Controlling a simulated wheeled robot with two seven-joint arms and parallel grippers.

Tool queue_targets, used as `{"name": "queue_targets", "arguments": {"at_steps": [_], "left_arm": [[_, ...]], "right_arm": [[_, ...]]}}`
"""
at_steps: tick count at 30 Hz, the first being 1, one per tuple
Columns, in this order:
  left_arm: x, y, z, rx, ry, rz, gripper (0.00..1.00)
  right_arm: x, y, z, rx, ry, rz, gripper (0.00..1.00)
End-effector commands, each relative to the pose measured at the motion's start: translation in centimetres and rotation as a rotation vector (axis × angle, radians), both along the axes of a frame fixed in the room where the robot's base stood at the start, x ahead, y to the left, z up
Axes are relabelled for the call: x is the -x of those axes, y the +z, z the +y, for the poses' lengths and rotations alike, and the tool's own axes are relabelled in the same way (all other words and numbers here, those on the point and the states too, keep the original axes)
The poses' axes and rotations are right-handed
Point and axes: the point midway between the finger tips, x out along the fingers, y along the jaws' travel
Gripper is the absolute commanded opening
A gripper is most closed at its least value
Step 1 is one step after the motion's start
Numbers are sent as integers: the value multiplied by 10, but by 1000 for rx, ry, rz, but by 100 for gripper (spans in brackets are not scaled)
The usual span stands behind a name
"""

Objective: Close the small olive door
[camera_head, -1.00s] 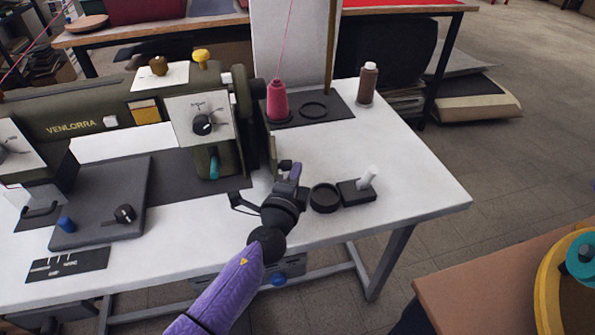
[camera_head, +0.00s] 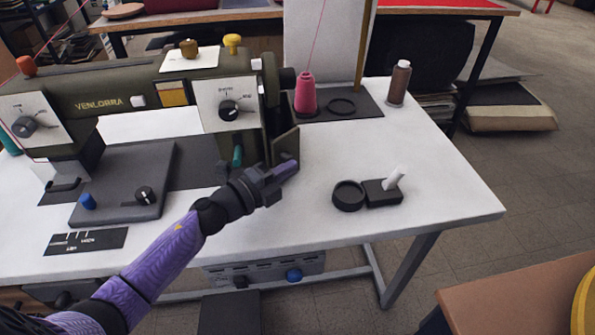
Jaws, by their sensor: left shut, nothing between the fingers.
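The small olive door (camera_head: 285,147) stands open at the right end of the olive sewing machine (camera_head: 98,101), beside its pillar. It sticks out toward the front. My left gripper (camera_head: 284,172) is shut and empty, reaching in from the lower left with its fingers pointing right. Its fingertips are at the lower edge of the door in the picture; I cannot tell whether they touch it. The wrist hides part of the pillar's foot. My right gripper is not in view.
A pink thread cone (camera_head: 306,94) and a brown spool (camera_head: 399,83) stand behind on the white table (camera_head: 440,180). A black ring dish (camera_head: 348,195) and a black block with a white peg (camera_head: 383,191) lie to the right. The table's front right is clear.

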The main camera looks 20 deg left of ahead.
Motion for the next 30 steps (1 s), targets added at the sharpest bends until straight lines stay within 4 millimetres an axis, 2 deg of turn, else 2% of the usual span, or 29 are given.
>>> {"name": "queue_targets", "arguments": {"at_steps": [5,14,23,30], "left_arm": [[0,-1,11,-3,-100,1,0],[1,-1,19,-1,-97,0,0],[0,0,21,-1,-96,-1,0],[0,0,21,-1,-96,-1,0]], "right_arm": [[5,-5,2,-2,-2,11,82],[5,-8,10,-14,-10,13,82],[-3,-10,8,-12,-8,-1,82],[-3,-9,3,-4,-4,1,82]]}}
